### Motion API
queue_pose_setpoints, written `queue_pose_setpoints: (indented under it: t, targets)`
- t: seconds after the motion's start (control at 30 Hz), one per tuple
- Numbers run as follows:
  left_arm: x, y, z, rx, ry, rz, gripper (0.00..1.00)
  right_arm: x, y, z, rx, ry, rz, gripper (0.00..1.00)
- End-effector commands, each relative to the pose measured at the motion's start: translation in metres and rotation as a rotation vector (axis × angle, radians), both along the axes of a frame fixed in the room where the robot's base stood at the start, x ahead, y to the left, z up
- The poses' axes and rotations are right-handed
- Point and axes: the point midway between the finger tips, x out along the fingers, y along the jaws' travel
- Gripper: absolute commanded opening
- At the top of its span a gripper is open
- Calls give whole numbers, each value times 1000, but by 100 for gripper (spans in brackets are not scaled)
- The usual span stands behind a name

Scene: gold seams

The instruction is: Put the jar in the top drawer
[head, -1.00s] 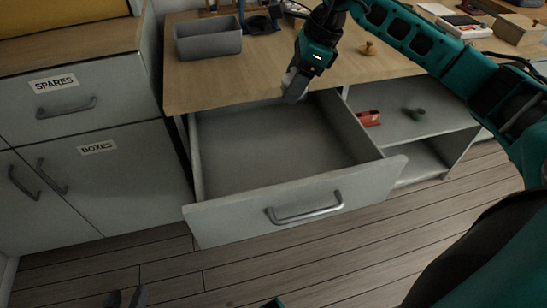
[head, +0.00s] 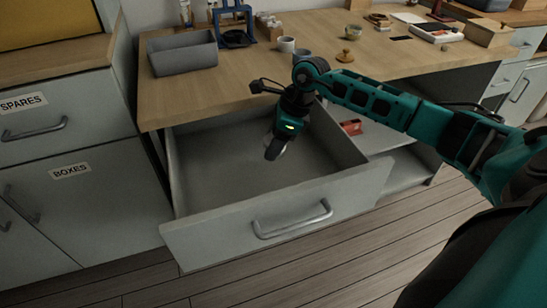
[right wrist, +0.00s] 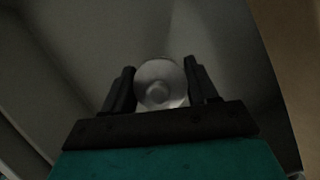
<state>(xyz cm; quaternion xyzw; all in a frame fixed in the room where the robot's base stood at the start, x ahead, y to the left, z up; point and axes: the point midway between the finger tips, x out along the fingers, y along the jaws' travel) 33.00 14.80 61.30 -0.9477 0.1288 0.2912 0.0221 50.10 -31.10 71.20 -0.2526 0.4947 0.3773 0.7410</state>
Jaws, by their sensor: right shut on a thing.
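The top drawer (head: 205,235) is pulled open and looks empty apart from my right gripper. My right gripper (head: 274,152) points down inside the drawer space, toward its right back part. In the right wrist view its two fingers (right wrist: 160,90) are shut on the jar (right wrist: 162,82), a round, pale, translucent thing with a knob-like centre. In the head view the jar (head: 283,150) is mostly hidden by the gripper. I cannot tell whether the jar touches the drawer floor. My left gripper is not in view.
A grey bin (head: 183,55), a blue stand (head: 234,25), white cups (head: 286,44) and a brass-coloured knobbed thing (head: 346,56) stand on the wooden worktop (head: 200,90) above. A red thing (head: 352,127) lies on the open shelf right of the drawer.

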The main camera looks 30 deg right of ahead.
Motion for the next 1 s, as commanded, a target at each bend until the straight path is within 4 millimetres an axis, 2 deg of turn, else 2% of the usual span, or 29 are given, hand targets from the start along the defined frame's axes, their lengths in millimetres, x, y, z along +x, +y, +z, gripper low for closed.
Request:
queue_pose_setpoints:
  t: [0.2,0.27,0.47,0.67,0.7,0.93,1.0]
  targets:
    - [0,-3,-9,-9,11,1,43,0,1,-40,2,3,-1,18]
    - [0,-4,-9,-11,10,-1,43,0,1,-48,2,0,-1,18]
    - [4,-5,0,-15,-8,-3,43,0,0,-50,1,-2,0,18]
    - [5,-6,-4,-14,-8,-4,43,0,0,-54,1,-1,0,18]
    - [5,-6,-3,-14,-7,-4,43,0,0,-54,1,1,0,60]
    - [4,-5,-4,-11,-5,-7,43,0,0,-53,1,1,0,82]
    - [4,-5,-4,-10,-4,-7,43,0,0,-53,1,1,0,84]
